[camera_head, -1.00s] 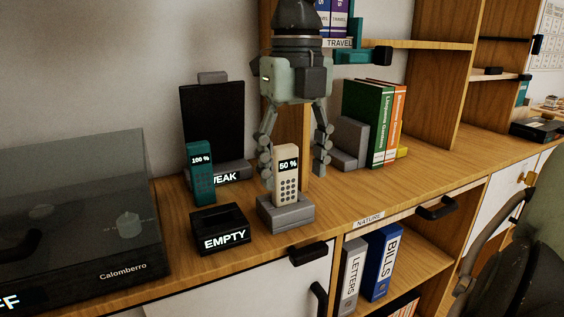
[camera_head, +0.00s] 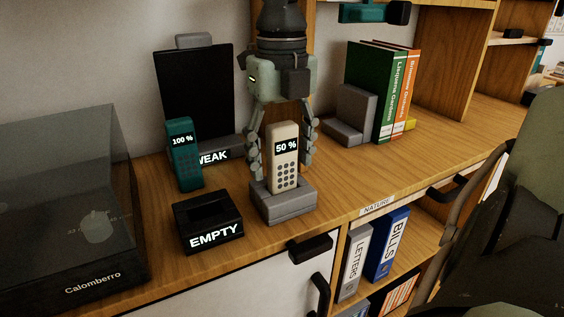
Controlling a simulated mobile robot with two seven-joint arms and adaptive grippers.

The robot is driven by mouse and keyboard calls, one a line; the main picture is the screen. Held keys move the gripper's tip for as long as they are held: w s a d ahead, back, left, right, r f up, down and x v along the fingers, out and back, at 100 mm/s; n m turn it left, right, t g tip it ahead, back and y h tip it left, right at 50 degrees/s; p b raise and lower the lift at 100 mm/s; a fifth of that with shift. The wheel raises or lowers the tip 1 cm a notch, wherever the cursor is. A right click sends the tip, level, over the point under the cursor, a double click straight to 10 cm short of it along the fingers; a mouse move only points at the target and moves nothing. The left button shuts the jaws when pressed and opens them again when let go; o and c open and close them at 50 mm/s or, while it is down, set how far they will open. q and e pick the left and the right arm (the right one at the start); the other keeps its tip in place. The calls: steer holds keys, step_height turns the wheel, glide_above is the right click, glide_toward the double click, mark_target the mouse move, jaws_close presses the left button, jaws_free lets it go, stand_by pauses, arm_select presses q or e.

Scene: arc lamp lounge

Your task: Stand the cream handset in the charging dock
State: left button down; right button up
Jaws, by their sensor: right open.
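The cream handset (camera_head: 284,157), its screen reading 50 %, stands upright in a light grey dock (camera_head: 285,206) on the wooden cabinet top. My right gripper (camera_head: 282,163) comes down from above, with one finger on each side of the handset; it is open, and I cannot tell whether the fingers touch it. A black dock (camera_head: 208,224) labelled EMPTY stands just left of the grey dock, with nothing in it. A teal handset (camera_head: 183,155) reading 100 % stands behind the black dock, at its left. My left gripper is out of view.
A black panel (camera_head: 200,95) with a label ending in "EAK" stands behind the teal handset. A record player (camera_head: 70,215) with a dark lid is at left. Books (camera_head: 374,95) and a grey bookend (camera_head: 352,120) are at right. A chair (camera_head: 505,200) is at front right.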

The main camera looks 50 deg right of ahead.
step_height(320, 180, down, 2)
steer(key=c, duration=1.2)
steer(key=shift+c, duration=0.6)
steer(key=shift+r, duration=0.2)
